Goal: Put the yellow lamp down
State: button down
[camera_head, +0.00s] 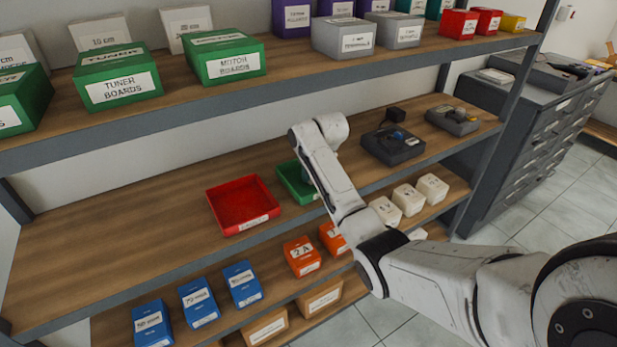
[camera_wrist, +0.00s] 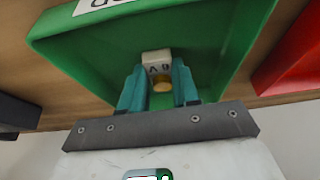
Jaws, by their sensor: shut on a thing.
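In the head view the green tray (camera_head: 291,180) is partly hidden by my arm, and the gripper and lamp are hidden.
A red tray (camera_head: 242,205) stands left of the green tray on the same wooden shelf. Dark devices (camera_head: 392,145) stand to the right. The upper shelf (camera_head: 200,95) with boxes overhangs at the back. The shelf's left part is clear.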

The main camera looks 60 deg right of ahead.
jog(key=c, duration=0.8)
grip_release()
jog(key=shift+b+v, duration=0.4)
jog(key=shift+v, duration=3.45)
